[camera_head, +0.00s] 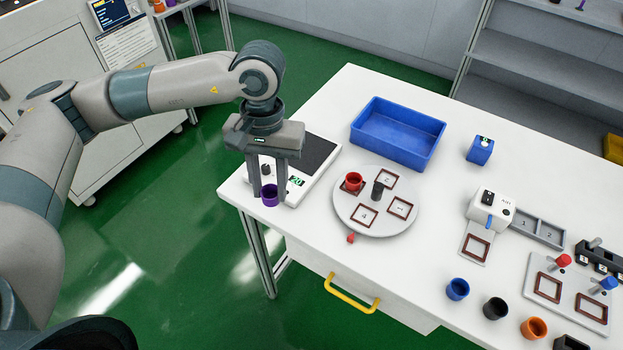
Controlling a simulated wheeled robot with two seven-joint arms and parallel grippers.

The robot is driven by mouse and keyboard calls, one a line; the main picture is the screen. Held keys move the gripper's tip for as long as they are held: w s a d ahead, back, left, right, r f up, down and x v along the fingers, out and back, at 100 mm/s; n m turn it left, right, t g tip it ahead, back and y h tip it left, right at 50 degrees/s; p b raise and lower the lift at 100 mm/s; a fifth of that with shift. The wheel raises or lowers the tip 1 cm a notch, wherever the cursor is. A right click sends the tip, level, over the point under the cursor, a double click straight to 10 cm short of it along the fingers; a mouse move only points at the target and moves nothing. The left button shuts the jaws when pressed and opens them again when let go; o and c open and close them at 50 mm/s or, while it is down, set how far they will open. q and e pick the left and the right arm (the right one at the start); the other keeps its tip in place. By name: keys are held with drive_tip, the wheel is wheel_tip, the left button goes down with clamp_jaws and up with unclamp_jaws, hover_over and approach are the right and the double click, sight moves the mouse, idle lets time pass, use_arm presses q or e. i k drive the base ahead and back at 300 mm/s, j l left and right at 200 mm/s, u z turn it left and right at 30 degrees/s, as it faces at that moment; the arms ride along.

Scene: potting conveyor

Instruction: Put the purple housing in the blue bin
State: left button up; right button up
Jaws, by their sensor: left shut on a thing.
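The purple housing (270,199) is a small round cup at the left corner of the white table. My left gripper (269,190) points down and is shut on it, with one finger on each side. I cannot tell whether the housing touches the table or hangs a little above it. The blue bin (421,160) is an open, empty tray at the back of the table, to the right of the gripper. My right gripper is not in view.
A scale (320,153) stands right behind the gripper. Blue (457,289), black and orange cups stand at the front right. A blue box (480,151) stands right of the bin.

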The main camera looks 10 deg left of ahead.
sight(380, 134)
drive_tip(key=i+j+z, duration=0.1)
drive_tip(key=j+z, duration=0.4)
drive_tip(key=j, duration=0.15)
drive_tip(key=j+z, duration=0.45)
drive_tip(key=j, duration=0.25)
drive_tip(key=i, duration=0.5)
